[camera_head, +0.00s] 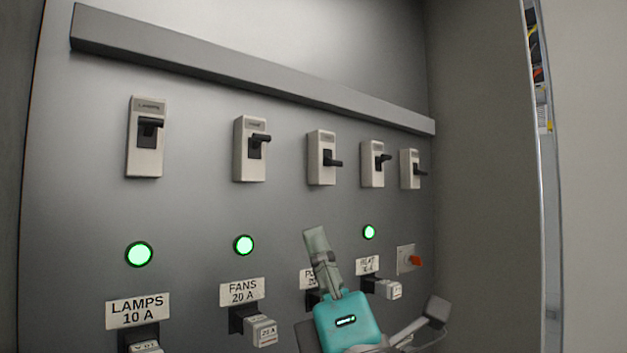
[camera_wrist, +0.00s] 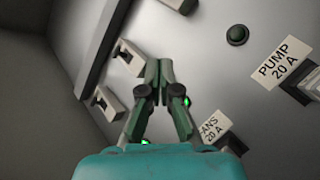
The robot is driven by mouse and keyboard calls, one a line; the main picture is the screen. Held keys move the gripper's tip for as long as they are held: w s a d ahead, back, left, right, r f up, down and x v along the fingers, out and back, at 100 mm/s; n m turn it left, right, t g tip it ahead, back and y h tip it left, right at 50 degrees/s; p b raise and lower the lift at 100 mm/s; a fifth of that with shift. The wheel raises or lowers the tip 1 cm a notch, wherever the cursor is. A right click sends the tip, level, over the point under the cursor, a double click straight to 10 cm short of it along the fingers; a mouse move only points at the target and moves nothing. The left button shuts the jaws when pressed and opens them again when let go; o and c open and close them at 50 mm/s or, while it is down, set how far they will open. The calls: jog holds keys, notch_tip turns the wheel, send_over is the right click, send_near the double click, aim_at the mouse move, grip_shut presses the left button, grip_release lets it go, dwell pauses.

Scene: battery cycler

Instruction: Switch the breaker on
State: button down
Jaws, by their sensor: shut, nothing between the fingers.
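In the head view a row of breakers is mounted on the grey panel. The pump breaker (camera_head: 315,172) has its black lever (camera_head: 334,162) lower than the levers of the lamps breaker (camera_head: 141,163), the fans breaker (camera_head: 246,170) and the heat breaker (camera_head: 370,177). The pump lamp (camera_wrist: 237,34) is dark in the wrist view; my gripper hides it in the head view. My gripper (camera_head: 314,238) is shut and empty, its fingertips below the pump breaker in the picture. In the wrist view the closed fingertips (camera_wrist: 157,68) show in front of the panel. I cannot tell whether they touch anything.
The lamps light (camera_head: 139,254), fans light (camera_head: 243,245) and heat light (camera_head: 369,232) glow green. Labels and plug-like blocks sit below. A long grey rail (camera_head: 250,70) runs above; a side wall (camera_head: 480,170) stands right.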

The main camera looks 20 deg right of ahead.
aim_at(323, 176)
dwell(0.3)
jog(key=x, duration=0.9)
jog(key=shift+w+r, duration=0.25)
jog(key=shift+r, duration=0.1)
jog(key=shift+w+d+r, duration=0.1)
jog(key=shift+d+r, duration=0.15)
jog(key=shift+d, duration=0.25)
jog(key=shift+d+r, duration=0.3)
jog(key=shift+d, duration=0.2)
jog(key=shift+d+r, duration=0.4)
jog(key=shift+d, duration=0.35)
